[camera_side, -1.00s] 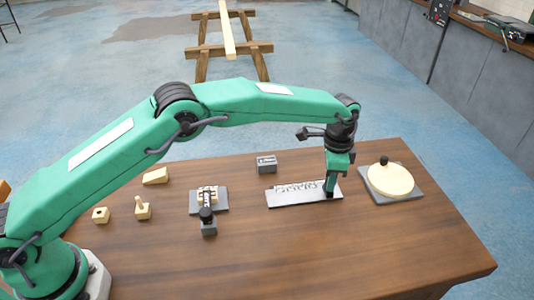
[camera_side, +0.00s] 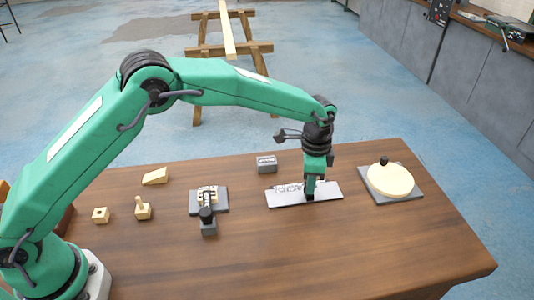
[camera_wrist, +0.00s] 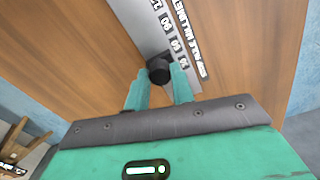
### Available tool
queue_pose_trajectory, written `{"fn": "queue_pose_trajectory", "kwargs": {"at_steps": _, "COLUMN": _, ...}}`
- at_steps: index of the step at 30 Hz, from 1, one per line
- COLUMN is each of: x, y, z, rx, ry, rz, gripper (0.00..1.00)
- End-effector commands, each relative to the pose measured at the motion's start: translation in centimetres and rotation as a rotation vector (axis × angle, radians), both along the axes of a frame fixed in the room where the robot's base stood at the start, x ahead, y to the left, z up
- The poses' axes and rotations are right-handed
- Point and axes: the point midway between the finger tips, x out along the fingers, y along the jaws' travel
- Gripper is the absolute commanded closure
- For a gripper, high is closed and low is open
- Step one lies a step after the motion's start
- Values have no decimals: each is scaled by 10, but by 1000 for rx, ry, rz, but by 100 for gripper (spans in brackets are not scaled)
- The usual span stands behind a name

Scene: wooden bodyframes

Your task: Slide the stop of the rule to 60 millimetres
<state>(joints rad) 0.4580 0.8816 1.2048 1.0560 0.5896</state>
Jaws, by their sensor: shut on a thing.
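The rule (camera_side: 331,190) is a pale grey plate with dark markings, lying on the right part of the table.
A round cream disc with a black knob (camera_side: 390,181) sits on a grey base to the right. A small grey block (camera_side: 266,163) lies behind the rule. A grey fixture (camera_side: 208,208) and several wooden pieces (camera_side: 142,209) stand left. The table's front is clear.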

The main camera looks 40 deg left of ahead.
Motion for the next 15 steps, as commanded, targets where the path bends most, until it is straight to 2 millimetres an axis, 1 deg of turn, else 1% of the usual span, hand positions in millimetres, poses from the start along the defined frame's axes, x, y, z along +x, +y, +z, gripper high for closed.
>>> {"fn": "queue_pose_trajectory", "kwargs": {"at_steps": 3, "x": 1, "y": 0, "z": 1, "rx": -1, "ry": -3, "rz": 1, "gripper": 100}}
{"fn": "queue_pose_trajectory", "kwargs": {"at_steps": 4, "x": 1, "y": 0, "z": 1, "rx": -1, "ry": -3, "rz": 1, "gripper": 72}}
{"fn": "queue_pose_trajectory", "kwargs": {"at_steps": 6, "x": 1, "y": 0, "z": 1, "rx": -1, "ry": -3, "rz": 1, "gripper": 58}}
{"fn": "queue_pose_trajectory", "kwargs": {"at_steps": 7, "x": 1, "y": 0, "z": 1, "rx": -1, "ry": -2, "rz": 1, "gripper": 54}}
{"fn": "queue_pose_trajectory", "kwargs": {"at_steps": 15, "x": 1, "y": 0, "z": 1, "rx": 0, "ry": -1, "rz": 0, "gripper": 54}}
